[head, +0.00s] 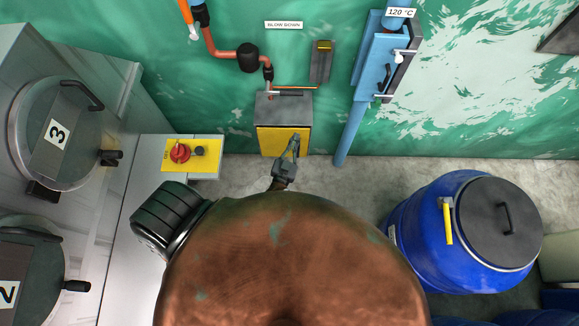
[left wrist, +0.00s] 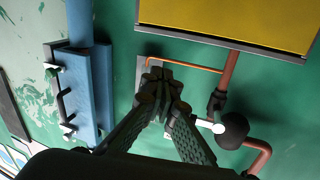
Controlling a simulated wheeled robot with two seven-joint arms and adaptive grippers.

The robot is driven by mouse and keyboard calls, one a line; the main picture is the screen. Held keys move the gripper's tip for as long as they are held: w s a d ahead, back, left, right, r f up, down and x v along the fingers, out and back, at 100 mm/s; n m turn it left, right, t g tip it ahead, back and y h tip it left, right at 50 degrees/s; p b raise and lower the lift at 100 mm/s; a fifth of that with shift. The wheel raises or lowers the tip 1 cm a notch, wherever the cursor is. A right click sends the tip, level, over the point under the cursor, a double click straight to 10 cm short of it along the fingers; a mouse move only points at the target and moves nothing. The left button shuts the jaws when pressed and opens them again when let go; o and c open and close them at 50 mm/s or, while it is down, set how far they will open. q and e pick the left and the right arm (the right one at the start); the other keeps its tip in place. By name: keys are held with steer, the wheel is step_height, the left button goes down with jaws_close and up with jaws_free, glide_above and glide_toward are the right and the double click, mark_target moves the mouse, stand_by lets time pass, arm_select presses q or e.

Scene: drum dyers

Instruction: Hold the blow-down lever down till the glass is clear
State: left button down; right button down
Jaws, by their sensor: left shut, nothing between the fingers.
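My left gripper (head: 295,143) is shut and empty, in front of the yellow-fronted box below that plate. In the left wrist view the shut fingers (left wrist: 160,80) cover most of the plate (left wrist: 140,72); contact with the lever cannot be told. The blue gauge fixture (head: 372,62), with a dark glass strip (head: 386,75), is to the right; its clarity cannot be told.
A grey box with a yellow front (head: 284,138) stands against the wall, with copper pipe and a black round fitting (head: 248,58) above. A yellow panel with a red knob (head: 180,152) is at left. A blue drum (head: 418,235) stands at right. Floor between box and drum is clear.

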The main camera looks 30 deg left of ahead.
arm_select(q)
steer(key=s+f+m+g+h+b, duration=0.1)
steer(key=s+f+h, duration=0.1)
steer(key=f, duration=0.8)
steer(key=s+d+f+m+g+h+b, duration=0.1)
steer(key=s+f+g+b, duration=0.1)
steer(key=s+f, duration=0.3)
steer(key=shift+d+f+m+h, duration=0.3)
steer(key=shift+f+m+h, duration=0.1)
steer(key=shift+f, duration=1.95)
steer(key=shift+s, duration=0.1)
steer(key=s+f+g+h, duration=0.1)
steer(key=s+f+g, duration=0.3)
steer(key=s+f, duration=0.7)
steer(key=s+a+f+g, duration=0.1)
steer(key=s+f+g, duration=0.2)
steer(key=s, duration=0.7)
steer(key=s+a+f+g, duration=0.2)
steer(key=s+f, duration=0.4)
steer(key=s, duration=0.5)
steer(key=s+a+f+g, duration=0.2)
steer(key=s+f+g, duration=0.2)
steer(key=s, duration=0.6)
steer(key=shift+s+a+f+g, duration=0.15)
steer(key=shift+a+f+g, duration=0.2)
steer(key=shift+f, duration=0.35)
steer(key=shift+d, duration=0.1)
